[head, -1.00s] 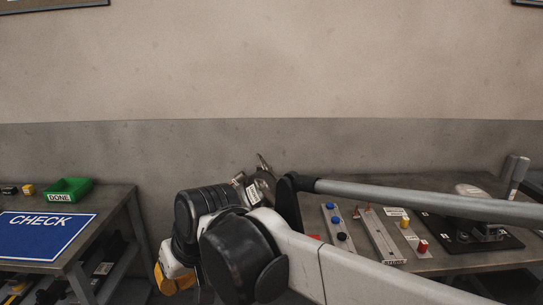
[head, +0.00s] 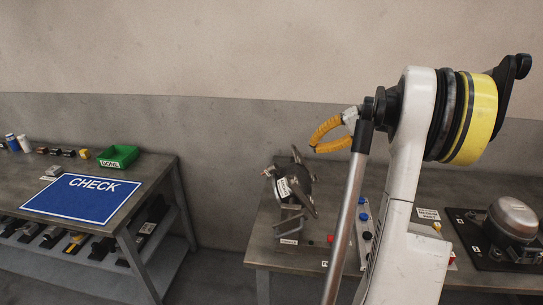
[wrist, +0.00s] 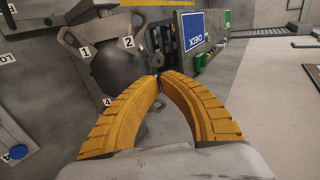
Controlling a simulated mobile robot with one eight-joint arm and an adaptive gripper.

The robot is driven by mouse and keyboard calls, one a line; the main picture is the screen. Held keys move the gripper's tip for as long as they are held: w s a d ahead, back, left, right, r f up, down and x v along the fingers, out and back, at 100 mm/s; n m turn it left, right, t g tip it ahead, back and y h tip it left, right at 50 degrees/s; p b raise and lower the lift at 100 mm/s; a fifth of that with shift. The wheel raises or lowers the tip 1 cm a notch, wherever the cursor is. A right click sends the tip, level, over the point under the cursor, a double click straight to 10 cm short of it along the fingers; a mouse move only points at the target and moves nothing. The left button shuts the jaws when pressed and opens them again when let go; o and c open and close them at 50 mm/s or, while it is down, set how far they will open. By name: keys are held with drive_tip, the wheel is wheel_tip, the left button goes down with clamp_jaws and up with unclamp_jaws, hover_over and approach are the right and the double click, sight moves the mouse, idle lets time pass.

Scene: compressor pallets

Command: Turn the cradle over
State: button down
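The cradle, a grey metal part with arms sticking up and white tags, (head: 291,187) stands tilted at the left end of the right table in the head view. In the wrist view its body (wrist: 85,68) fills the upper left, with number tags 1 and 2 on its arms and 4 lower down. My gripper (head: 314,147) has orange curved fingers and is just right of the cradle's upper end. In the wrist view the fingertips (wrist: 159,77) meet, with nothing clearly between them. I see no clear contact with the cradle.
A blue CHECK mat (head: 82,198) and green DONE bin (head: 118,157) are on the left table. Right of the cradle are blue buttons (head: 366,235) and a compressor (head: 512,218) on a black plate. A floor gap separates the tables.

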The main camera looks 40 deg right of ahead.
sight(275, 166)
drive_tip(key=b+x, duration=0.4)
drive_tip(key=x, duration=0.9)
drive_tip(key=shift+w+a+f+b, duration=0.1)
drive_tip(key=shift+w+f+b, duration=0.15)
drive_tip(key=shift+w+b, duration=0.15)
drive_tip(key=shift+w+a+f+g+h+p, duration=0.3)
drive_tip(key=shift+g+h+p, duration=0.15)
drive_tip(key=shift+p, duration=0.3)
drive_tip(key=shift+w+a+f+g+h+p, duration=0.25)
drive_tip(key=shift+g+h+p, duration=0.1)
drive_tip(key=shift+g+p, duration=0.15)
drive_tip(key=shift+w+a+f+g+h+p, duration=0.3)
drive_tip(key=shift+f+g+h+p, duration=0.2)
drive_tip(key=shift+f+g+h, duration=0.1)
drive_tip(key=shift+w+a+f+g+h+p, duration=0.25)
drive_tip(key=shift+w+f+g+h+p, duration=0.1)
drive_tip(key=shift+f+g+h+p, duration=0.2)
drive_tip(key=shift+w+a+f+g+h, duration=0.15)
drive_tip(key=shift+f+g+h, duration=0.5)
drive_tip(key=shift+f, duration=0.35)
drive_tip(key=shift+w+a+f+g+h, duration=0.1)
drive_tip(key=shift+w+f+g+h, duration=0.1)
drive_tip(key=shift+f+g+h, duration=0.5)
drive_tip(key=shift+f, duration=0.45)
